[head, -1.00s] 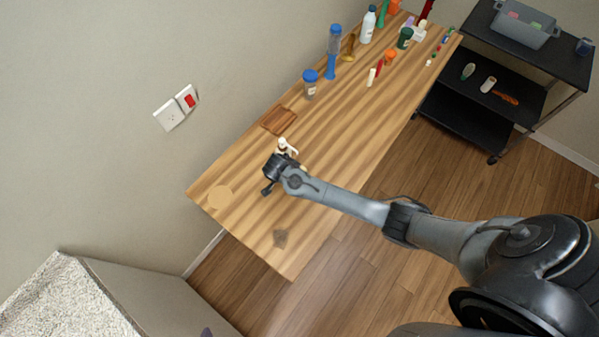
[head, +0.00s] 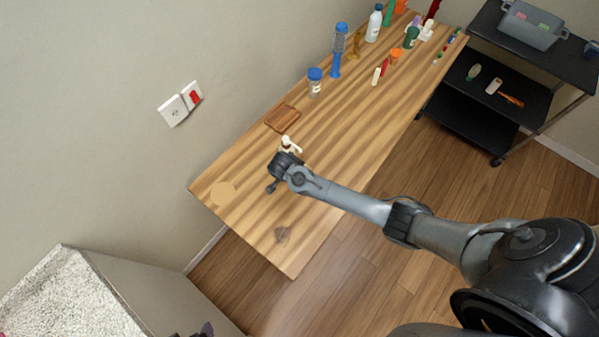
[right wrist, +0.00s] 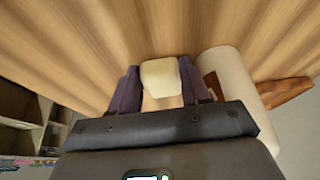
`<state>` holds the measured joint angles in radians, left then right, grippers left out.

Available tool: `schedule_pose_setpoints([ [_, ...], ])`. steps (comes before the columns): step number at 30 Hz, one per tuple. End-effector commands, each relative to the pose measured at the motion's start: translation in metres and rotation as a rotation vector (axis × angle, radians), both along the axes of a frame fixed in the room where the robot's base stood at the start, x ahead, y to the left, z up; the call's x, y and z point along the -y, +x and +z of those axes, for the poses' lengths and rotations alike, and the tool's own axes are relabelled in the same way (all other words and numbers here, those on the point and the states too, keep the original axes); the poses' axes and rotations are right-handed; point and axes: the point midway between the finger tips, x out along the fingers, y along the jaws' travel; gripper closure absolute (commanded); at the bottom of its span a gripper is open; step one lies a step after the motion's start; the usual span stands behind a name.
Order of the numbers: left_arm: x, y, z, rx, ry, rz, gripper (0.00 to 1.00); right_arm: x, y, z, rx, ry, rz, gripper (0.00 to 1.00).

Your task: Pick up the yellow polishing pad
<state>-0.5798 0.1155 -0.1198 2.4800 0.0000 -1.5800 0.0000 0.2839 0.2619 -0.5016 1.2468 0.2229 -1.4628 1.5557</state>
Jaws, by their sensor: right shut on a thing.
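A pale yellow, rounded block, which looks like the yellow polishing pad (right wrist: 161,79), sits between the two purple fingers of my right gripper (right wrist: 160,88) in the right wrist view. The fingers are shut on its sides. In the head view my right gripper (head: 279,172) is over the near part of the wooden table, and its wrist hides the pad. I cannot tell whether the pad touches the tabletop.
A white pump bottle (head: 290,145) stands close beside the right gripper. A brown board (head: 282,117), a blue-lidded jar (head: 314,83) and several bottles stand farther along the wooden table (head: 330,140). A black cart (head: 545,50) stands at right.

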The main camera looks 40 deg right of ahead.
Motion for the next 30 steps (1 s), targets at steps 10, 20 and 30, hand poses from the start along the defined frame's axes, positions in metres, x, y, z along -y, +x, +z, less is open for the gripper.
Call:
schedule_pose_setpoints([
  [10,-0.002,0.000,-0.001,0.001,0.011,-0.007,0.07,0.001,0.001,0.030,0.003,0.000,-0.001,0.82],
  [20,-0.002,0.000,-0.010,0.000,0.007,-0.005,0.07,-0.068,-0.014,0.032,0.000,0.002,0.004,0.82],
  [30,0.001,0.000,-0.018,0.000,-0.004,0.002,0.07,-0.143,-0.031,0.032,0.000,0.001,0.001,0.82],
])
